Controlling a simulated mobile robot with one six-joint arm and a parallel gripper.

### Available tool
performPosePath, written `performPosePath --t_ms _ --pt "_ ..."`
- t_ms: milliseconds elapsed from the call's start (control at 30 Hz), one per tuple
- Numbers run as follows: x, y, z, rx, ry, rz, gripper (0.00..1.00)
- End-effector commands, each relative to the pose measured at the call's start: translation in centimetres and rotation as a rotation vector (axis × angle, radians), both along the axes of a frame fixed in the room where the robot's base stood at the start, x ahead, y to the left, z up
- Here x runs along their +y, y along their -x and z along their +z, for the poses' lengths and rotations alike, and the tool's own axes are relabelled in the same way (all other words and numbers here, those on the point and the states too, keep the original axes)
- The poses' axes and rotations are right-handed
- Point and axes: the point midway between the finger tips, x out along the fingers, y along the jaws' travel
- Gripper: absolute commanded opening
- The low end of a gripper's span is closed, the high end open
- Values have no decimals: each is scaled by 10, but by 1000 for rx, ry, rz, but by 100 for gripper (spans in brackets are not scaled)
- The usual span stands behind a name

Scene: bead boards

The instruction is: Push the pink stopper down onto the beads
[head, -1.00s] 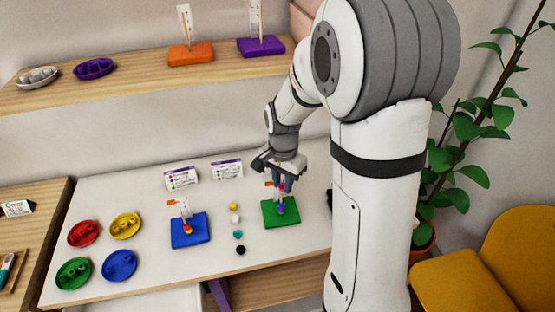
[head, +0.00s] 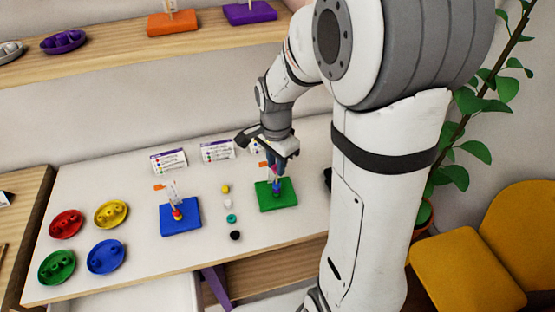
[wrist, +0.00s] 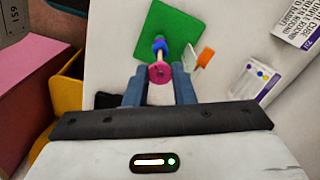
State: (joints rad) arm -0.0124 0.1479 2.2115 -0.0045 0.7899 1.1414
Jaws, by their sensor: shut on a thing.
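The green board (head: 285,204) stands on the table with an upright peg carrying beads. The pink stopper (wrist: 160,74) is a round disc with a hole, above the beads and in line with the peg. My gripper (head: 274,166) is over the green board, its blue fingers on either side of the stopper, shut on it. How much gap lies between stopper and beads is hard to tell. An orange flag (wrist: 205,57) stands beside the peg.
A blue board (head: 181,220) with a beaded peg is at the left. Loose yellow (head: 225,189), white, teal and black (head: 235,235) beads lie between the boards. Red, yellow, green and blue dishes are farther left. Cards (head: 169,161) stand behind.

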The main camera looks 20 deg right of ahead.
Motion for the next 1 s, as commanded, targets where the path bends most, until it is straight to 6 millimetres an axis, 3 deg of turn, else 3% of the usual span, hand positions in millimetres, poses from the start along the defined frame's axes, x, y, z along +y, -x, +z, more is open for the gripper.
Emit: performPosePath --t_ms 1000 --pt "-1 0 -13 0 0 -2 2"
